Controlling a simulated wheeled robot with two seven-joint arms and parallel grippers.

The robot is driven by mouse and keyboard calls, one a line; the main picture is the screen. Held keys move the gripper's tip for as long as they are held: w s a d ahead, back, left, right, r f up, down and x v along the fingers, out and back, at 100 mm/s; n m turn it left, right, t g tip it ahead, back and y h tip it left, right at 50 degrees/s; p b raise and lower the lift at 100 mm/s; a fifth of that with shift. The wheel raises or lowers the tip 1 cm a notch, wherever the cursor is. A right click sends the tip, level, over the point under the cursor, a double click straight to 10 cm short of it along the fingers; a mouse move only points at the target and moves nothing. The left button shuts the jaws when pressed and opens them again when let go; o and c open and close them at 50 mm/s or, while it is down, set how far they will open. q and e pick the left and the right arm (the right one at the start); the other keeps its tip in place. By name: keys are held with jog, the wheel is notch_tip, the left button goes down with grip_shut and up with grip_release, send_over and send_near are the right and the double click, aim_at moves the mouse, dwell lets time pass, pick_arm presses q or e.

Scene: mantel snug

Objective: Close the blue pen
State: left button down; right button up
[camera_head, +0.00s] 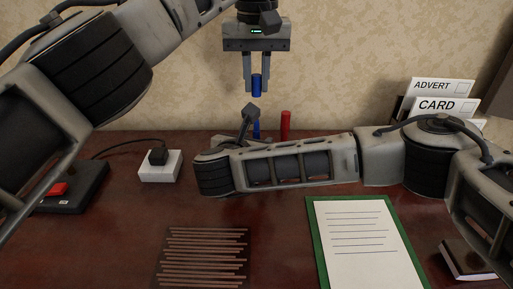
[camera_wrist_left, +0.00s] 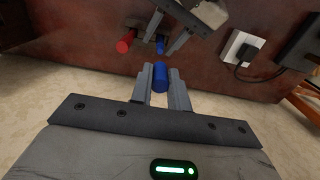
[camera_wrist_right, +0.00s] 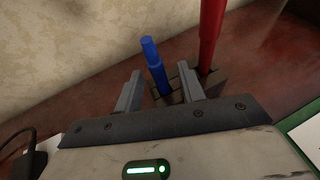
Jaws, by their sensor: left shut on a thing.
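A blue cap (camera_head: 256,85) is held between the fingers of my left gripper (camera_head: 256,88), above the table; it also shows in the left wrist view (camera_wrist_left: 160,77). The blue pen (camera_wrist_right: 154,66) stands upright in a dark holder block (camera_wrist_right: 178,90). In the head view the pen (camera_head: 256,130) is below the cap, with a gap between them, and my right arm hides its lower part. My right gripper (camera_wrist_right: 160,85) is low at the holder, its fingers apart on either side of the pen, with space visible beside it.
A red pen (camera_head: 286,125) stands close beside the blue pen. A green clipboard (camera_head: 317,240) with paper, a slatted mat (camera_head: 205,257), a white socket box (camera_head: 160,167) and a letter rack with cards (camera_head: 446,107) are around. The wall is close behind.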

jog(key=shift+w+d+f, duration=0.2)
jog(key=shift+w+f, duration=0.05)
jog(key=shift+w, duration=0.3)
grip_shut()
pick_arm(q)
jog(key=shift+s+f, duration=0.1)
jog(key=shift+f, duration=2.4)
jog(key=shift+f, duration=0.85)
jog(key=shift+f, duration=0.65)
jog(key=c, duration=1.3)
grip_release()
jog(key=shift+o, duration=0.2)
